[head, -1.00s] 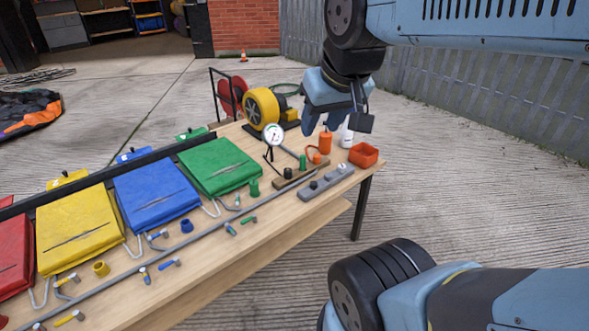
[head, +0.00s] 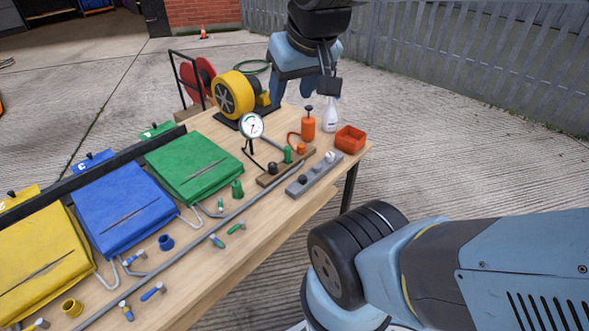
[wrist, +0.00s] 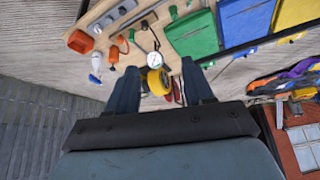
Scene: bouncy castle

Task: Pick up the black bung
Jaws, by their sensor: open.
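My gripper (head: 291,92) is open and empty, fingers pointing down, above the far end of the bench. It is well above and beyond the black bung, not touching anything. Both fingers also show in the wrist view (wrist: 158,72).
A pressure gauge (head: 251,127), a yellow blower (head: 236,94), an orange pump bottle (head: 308,127), a white spray bottle (head: 331,116) and an orange tray (head: 350,138) stand nearby. A grey block (head: 314,174) lies in front. Green (head: 195,165) and blue (head: 122,213) pads lie left.

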